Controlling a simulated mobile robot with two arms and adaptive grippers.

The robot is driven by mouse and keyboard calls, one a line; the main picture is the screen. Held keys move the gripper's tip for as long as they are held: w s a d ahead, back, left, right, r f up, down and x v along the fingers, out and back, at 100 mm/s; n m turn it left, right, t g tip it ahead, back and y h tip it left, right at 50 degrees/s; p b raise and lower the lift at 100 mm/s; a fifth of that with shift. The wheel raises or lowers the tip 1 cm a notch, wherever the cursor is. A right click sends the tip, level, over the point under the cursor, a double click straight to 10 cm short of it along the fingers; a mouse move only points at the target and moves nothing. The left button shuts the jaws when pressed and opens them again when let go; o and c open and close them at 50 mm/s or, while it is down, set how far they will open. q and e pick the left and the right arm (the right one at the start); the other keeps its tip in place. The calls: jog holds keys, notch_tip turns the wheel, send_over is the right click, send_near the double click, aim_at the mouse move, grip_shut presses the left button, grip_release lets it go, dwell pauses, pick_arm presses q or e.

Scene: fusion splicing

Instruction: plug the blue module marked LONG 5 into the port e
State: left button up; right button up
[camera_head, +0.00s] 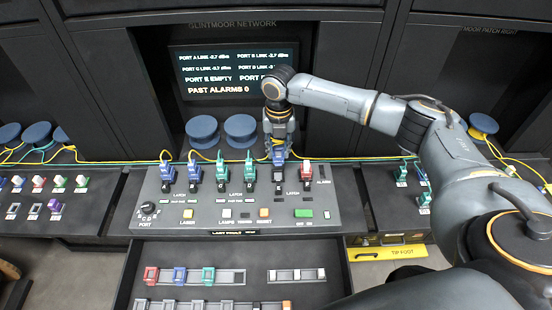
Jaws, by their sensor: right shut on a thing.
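My right gripper (279,147) reaches in from the right and points down over the grey panel (237,214). It is shut on a blue module (279,158), held at the fifth place in the row, between a green and a red module. The module's marking is too small to read. The screen (233,72) reads "PORT E EMPTY". My left gripper is not in view.
Two blue modules (194,172), two green modules (221,171) and a red module (305,172) stand in the row around the held one. An open drawer (232,297) in front holds red, blue and green modules. A yellow cable runs behind the row.

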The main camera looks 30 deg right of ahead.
aim_at(278, 163)
jog(key=shift+s+a+f+b, duration=0.1)
jog(key=shift+f+b, duration=0.9)
jog(key=shift+f, duration=2)
jog(key=shift+p, duration=0.8)
jog(key=shift+f+b, duration=0.3)
jog(key=shift+f, duration=0.25)
jog(key=o, duration=1.1)
jog(key=shift+r, duration=0.1)
notch_tip(278, 163, up, 12)
jog(key=shift+f, duration=0.1)
